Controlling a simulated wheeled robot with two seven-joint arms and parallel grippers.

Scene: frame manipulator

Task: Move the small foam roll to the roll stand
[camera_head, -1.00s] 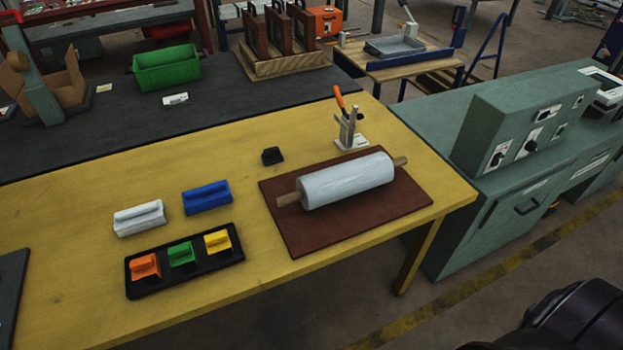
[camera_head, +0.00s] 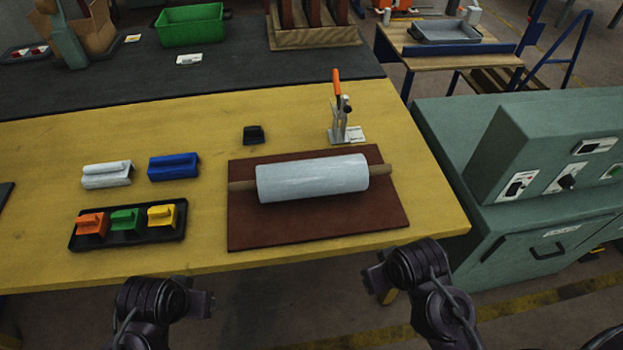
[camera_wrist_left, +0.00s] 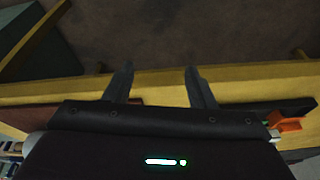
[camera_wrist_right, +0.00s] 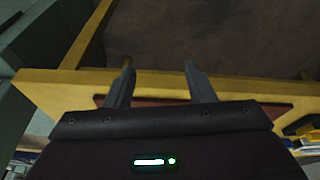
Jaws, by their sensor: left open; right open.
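A pale grey-white roll (camera_head: 312,178) with a wooden core sticking out at both ends lies on its side on a brown board (camera_head: 300,232). It is the only roll in view, and I take it for the foam roll. I cannot pick out a roll stand. My left gripper (camera_wrist_left: 160,70) is open and empty near the table's front edge. My right gripper (camera_wrist_right: 159,68) is open and empty, also by the front edge. In the head view both arms are low in the picture, in front of the table and apart from the roll; their fingers are not clear there.
A yellow table (camera_head: 50,150) carries a toggle clamp (camera_head: 340,112) with an orange handle, a small black block (camera_head: 253,134), white (camera_head: 107,174) and blue (camera_head: 174,167) handled blocks, and a black tray (camera_head: 128,238) of coloured blocks. A green cabinet (camera_head: 540,180) stands right.

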